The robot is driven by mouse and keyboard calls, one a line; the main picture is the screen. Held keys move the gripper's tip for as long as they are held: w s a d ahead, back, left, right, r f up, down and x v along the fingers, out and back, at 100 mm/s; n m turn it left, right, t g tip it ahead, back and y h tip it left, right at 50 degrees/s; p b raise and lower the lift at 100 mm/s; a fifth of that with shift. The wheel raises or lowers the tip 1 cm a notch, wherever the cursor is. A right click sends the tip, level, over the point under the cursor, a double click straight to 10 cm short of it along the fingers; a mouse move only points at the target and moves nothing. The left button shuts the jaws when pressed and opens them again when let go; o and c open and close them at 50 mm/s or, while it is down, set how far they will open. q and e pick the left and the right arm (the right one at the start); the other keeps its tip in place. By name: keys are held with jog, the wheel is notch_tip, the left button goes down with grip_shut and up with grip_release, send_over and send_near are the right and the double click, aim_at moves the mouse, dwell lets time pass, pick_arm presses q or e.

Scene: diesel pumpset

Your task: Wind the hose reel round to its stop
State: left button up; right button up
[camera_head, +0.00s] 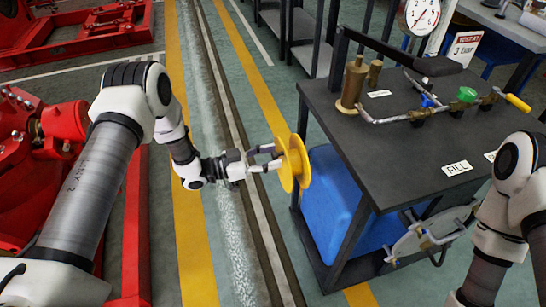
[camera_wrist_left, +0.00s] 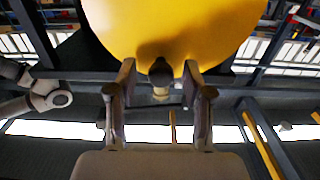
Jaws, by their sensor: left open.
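The hose reel (camera_head: 293,165) is a yellow disc-shaped spool at the left side of the dark cart, seen nearly edge-on in the head view. In the left wrist view the yellow reel face (camera_wrist_left: 175,25) fills the top. A small dark round knob (camera_wrist_left: 160,69) with a paler stem below it stands in front of that face. My left gripper (camera_head: 275,158) is at the reel's left face. In the wrist view its two fingers (camera_wrist_left: 163,85) are open, one on each side of the knob, with gaps visible.
The cart top (camera_head: 400,150) carries brass fittings, a pipe with a green knob (camera_head: 467,95) and a gauge (camera_head: 419,15) behind. A blue tank (camera_head: 335,205) sits beneath. Red machinery (camera_head: 50,150) stands at left. The striped floor between is clear.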

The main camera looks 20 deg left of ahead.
pick_arm(q)
jog(key=shift+w+d+f, duration=0.1)
jog(key=shift+w+d, duration=0.3)
jog(key=shift+d, duration=0.1)
grip_shut()
jog(key=shift+a, duration=0.1)
